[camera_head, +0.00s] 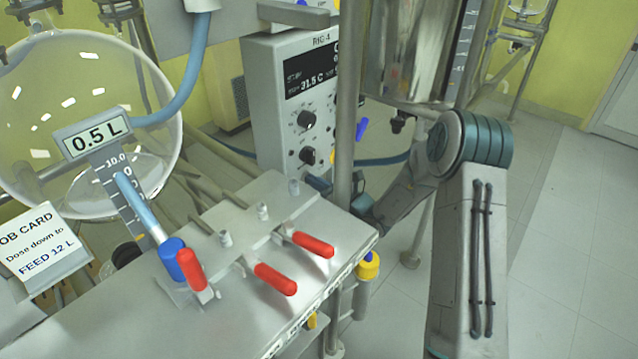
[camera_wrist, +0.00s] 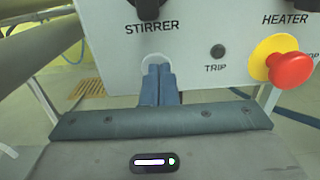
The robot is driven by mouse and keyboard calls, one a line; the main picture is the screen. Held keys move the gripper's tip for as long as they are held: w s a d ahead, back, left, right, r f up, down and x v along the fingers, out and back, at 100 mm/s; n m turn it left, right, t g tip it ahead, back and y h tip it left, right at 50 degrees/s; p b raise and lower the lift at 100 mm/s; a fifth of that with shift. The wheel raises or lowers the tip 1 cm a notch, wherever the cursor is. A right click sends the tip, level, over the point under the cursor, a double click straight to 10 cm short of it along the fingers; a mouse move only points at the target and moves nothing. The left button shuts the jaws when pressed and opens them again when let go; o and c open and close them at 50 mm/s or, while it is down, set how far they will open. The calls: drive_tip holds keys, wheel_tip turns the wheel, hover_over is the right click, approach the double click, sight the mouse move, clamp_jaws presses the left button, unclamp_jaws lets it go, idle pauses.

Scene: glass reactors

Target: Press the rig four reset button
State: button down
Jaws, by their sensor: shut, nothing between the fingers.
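The rig 4 control box (camera_head: 290,95) stands at the upper middle of the head view, with a lit display reading 31.5 C and dark knobs. In the wrist view its grey front panel (camera_wrist: 195,75) fills the top. My gripper (camera_wrist: 161,70) is shut and empty, its fingertips at the panel's lower edge below the STIRRER knob (camera_wrist: 148,8). A pale round button (camera_wrist: 153,60) shows just behind the fingertips, mostly covered. Its label is hidden, and I cannot tell whether the tips touch it. In the head view my gripper is largely hidden by a post.
A red stop knob (camera_wrist: 290,68) on a yellow collar and a small dark TRIP lamp (camera_wrist: 217,51) sit to the right of my fingers. A metal post (camera_head: 347,100) stands before the box. A bench with red-handled valves (camera_head: 275,278) and a glass vessel (camera_head: 60,100) lie left.

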drive_tip(key=p+v, duration=0.1)
drive_tip(key=v, duration=1.3)
drive_tip(key=shift+p, duration=0.3)
